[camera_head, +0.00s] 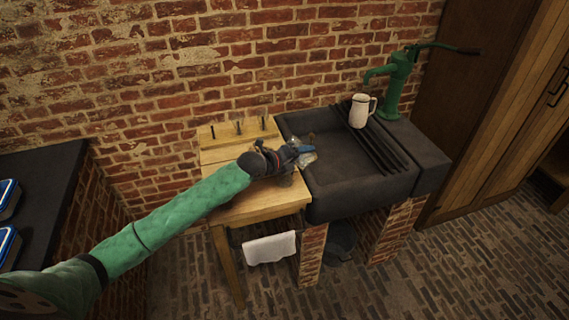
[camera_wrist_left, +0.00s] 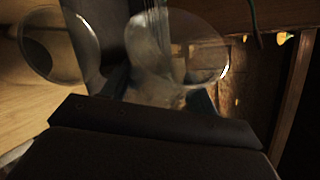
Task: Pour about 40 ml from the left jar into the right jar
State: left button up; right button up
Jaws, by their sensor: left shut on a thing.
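My left gripper (camera_head: 303,153) is at the right side of the wooden table, beside the sink's left rim. It is shut on a clear glass jar (camera_head: 308,160), of which only a small part shows past the fingers. In the left wrist view this jar (camera_wrist_left: 190,45) is large and close beyond the dark gripper body, and looks empty or clear; I cannot tell its liquid level. A second round glass jar (camera_wrist_left: 58,45) shows at the upper left of that view, beside the held one. I cannot make it out in the head view. My right gripper is out of view.
A wooden peg rack (camera_head: 238,134) stands at the back of the table (camera_head: 250,209). A dark stone sink (camera_head: 345,196) adjoins it on the right, with a white pitcher (camera_head: 359,111) and a green hand pump (camera_head: 396,85). A towel (camera_head: 269,248) hangs in front, below the tabletop.

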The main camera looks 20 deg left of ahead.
pick_arm(q)
jog(key=shift+f, duration=0.15)
jog(key=shift+n, duration=0.3)
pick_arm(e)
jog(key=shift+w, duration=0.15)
pick_arm(q)
jog(key=shift+d+h, duration=0.1)
jog(key=shift+h, duration=0.2)
jog(key=shift+d, duration=0.2)
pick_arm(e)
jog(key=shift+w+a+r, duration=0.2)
pick_arm(q)
jog(key=shift+d, duration=0.1)
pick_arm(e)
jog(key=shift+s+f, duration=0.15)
pick_arm(q)
jog(key=shift+f+n+b, duration=0.1)
jog(key=shift+n+b, duration=0.2)
jog(key=shift+b, duration=0.05)
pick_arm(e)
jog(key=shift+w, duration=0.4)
pick_arm(q)
jog(key=shift+s+d, duration=0.1)
